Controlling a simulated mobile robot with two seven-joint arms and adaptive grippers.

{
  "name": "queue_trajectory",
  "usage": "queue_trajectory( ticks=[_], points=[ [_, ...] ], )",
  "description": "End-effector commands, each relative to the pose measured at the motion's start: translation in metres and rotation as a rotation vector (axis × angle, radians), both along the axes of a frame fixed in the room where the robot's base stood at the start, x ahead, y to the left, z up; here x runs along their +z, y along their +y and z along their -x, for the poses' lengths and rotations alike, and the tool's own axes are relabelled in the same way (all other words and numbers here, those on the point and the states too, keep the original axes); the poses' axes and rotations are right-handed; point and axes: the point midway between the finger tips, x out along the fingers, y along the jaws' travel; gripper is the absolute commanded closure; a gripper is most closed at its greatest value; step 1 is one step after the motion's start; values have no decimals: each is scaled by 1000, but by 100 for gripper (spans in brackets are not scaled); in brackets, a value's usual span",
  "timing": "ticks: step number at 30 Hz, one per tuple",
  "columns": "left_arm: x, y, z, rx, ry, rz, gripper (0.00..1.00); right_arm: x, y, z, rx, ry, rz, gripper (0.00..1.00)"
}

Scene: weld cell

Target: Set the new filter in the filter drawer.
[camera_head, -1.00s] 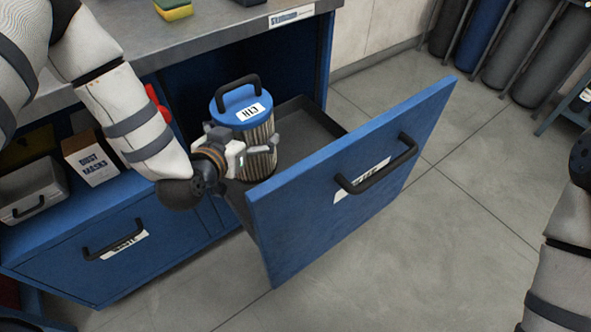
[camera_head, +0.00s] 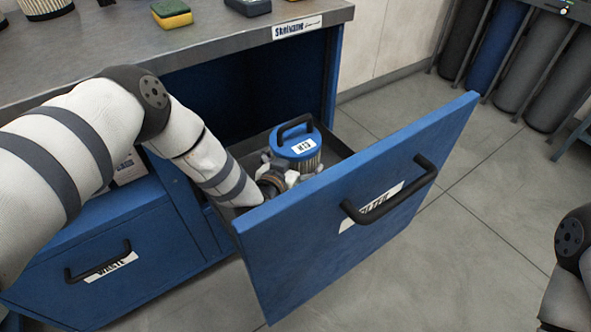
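The new filter (camera_head: 298,148) has a blue cap with a black handle, a white label and a pale pleated body. It stands roughly upright, low inside the open filter drawer (camera_head: 345,220), near its back wall. The drawer's front panel hides the lower part of the filter, so its contact with the floor cannot be seen. My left gripper (camera_head: 292,178) reaches down into the drawer, its fingers around the filter's side, and appears shut on it. My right arm shows at the right edge, but its gripper is out of the picture.
The filter drawer's black handle (camera_head: 392,194) faces outward. A shut waste drawer (camera_head: 95,258) lies to the left below my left arm. Another pleated filter (camera_head: 46,6) and sponges (camera_head: 171,14) are on the bench top. Dark and blue cylinders (camera_head: 500,55) stand by the wall. Floor to the right is clear.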

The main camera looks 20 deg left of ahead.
Motion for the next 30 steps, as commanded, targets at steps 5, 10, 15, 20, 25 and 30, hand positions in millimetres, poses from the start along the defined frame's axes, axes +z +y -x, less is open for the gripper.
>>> queue_trajectory(
  ticks=[5,10,15,20,25,30],
  points=[
    [-21,1,2,1,4,-1,65,-6,0,5,1,16,0,100],
    [-19,1,1,1,1,-1,65,-5,0,4,1,13,0,100],
    [-24,1,2,1,3,-2,65,-8,0,6,1,19,0,100],
    [-24,1,3,0,7,-1,0,-7,0,6,1,17,0,100],
    [-24,1,3,1,7,-2,0,-7,0,6,1,17,0,100],
    [-15,2,10,0,6,-1,0,-1,0,1,1,3,0,100]
  ],
)
